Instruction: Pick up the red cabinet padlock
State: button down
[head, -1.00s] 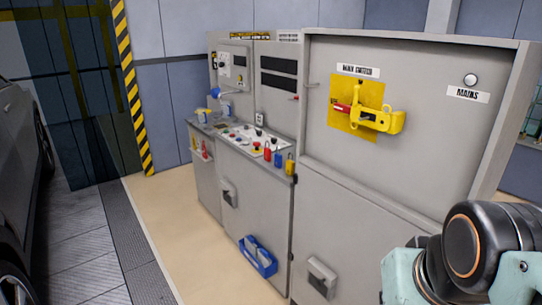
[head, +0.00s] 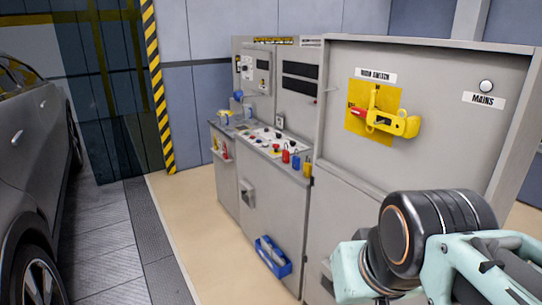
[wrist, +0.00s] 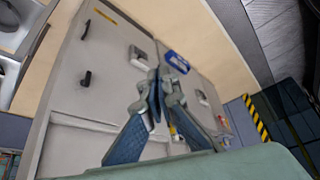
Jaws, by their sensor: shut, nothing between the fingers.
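A red padlock (head: 285,156) hangs at the front edge of the console's sloped control panel, beside a blue padlock (head: 295,161) and a yellow padlock (head: 307,167). My gripper (wrist: 157,98) shows in the wrist view with its fingers together and nothing held. It is in front of the grey cabinets, apart from the padlocks. In the head view only my arm shows at lower right; the gripper is out of that frame. I cannot pick out the red padlock clearly in the wrist view.
The main switch (head: 385,121) on the tall cabinet has a yellow lockout piece and a red handle. A grey car (head: 30,150) stands at left. The floor (head: 190,200) between car and cabinets is clear.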

aim_at(286, 154)
jog(key=i+j, duration=0.15)
jog(key=i, duration=0.35)
jog(key=i+j, duration=0.1)
jog(key=i, duration=0.4)
jog(key=i+j, duration=0.15)
jog(key=i, duration=0.35)
jog(key=i+j+z, duration=0.1)
jog(key=i, duration=0.4)
jog(key=i+j+u, duration=0.2)
jog(key=u, duration=0.15)
jog(key=i+z, duration=0.35)
jog(key=i, duration=0.25)
